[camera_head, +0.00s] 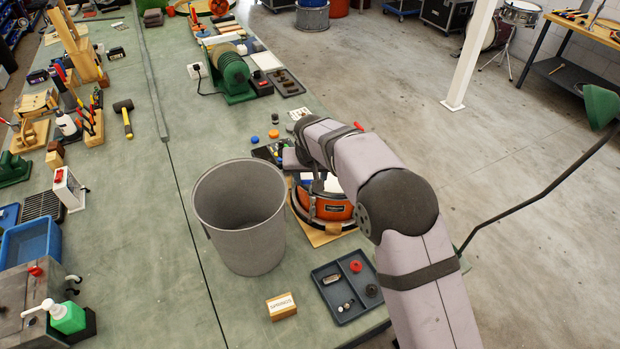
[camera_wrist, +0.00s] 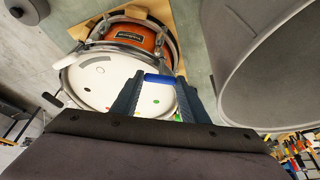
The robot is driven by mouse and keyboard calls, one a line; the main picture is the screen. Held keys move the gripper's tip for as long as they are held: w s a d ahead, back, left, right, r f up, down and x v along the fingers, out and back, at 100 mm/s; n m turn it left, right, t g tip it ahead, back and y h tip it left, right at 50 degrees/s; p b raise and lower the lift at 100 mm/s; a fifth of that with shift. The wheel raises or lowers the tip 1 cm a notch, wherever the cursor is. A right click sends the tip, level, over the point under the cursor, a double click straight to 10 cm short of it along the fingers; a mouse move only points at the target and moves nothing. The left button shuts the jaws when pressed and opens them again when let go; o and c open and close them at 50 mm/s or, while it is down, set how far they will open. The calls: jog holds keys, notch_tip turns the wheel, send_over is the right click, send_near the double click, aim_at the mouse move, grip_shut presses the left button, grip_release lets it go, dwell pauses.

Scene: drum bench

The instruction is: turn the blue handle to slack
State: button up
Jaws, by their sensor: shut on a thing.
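The blue handle (camera_wrist: 161,79) is a short blue bar lying across the gap between my fingertips in the wrist view. My gripper (camera_wrist: 160,83) is shut on it, one dark finger at each end. Just beyond is the snare drum (camera_wrist: 137,38), with an orange shell and metal hoop; its white face (camera_wrist: 98,82) carries coloured dots and a grey arc mark. In the head view the drum (camera_head: 334,208) sits on a wooden board, partly covered by my arm. The handle and my fingertips cannot be made out there.
A grey bin (camera_head: 240,215) stands close left of the drum in the head view; its wall (camera_wrist: 262,65) is close right of my gripper in the wrist view. A dark parts tray (camera_head: 347,286) and a small labelled block (camera_head: 281,306) lie in front.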

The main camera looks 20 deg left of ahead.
jog(key=n+y, duration=0.1)
jog(key=n, duration=0.1)
jog(key=n+g+y+b, duration=0.1)
jog(key=n, duration=0.2)
jog(key=shift+w+d, duration=0.2)
jog(key=n+g+b, duration=0.1)
jog(key=n, duration=0.3)
jog(key=shift+w+n+y, duration=0.1)
jog(key=shift+n+y, duration=0.3)
jog(key=n+p, duration=0.1)
jog(key=n+g, duration=0.1)
jog(key=n, duration=0.1)
jog(key=n+g+p, duration=0.1)
jog(key=shift+w+r+p, duration=0.1)
jog(key=shift+r+p, duration=0.15)
jog(key=shift+p, duration=0.1)
jog(key=shift+f+n+g+p, duration=0.1)
jog(key=shift+n+g+p, duration=0.3)
jog(key=shift+n+p, duration=0.65)
jog(key=shift+w+f+n+p, duration=0.1)
jog(key=shift+n+p, duration=0.55)
jog(key=shift+p, duration=0.5)
jog(key=o, duration=1.1)
jog(key=shift+c, duration=0.2)
jog(key=shift+g, duration=0.3)
jog(key=shift+d, duration=0.1)
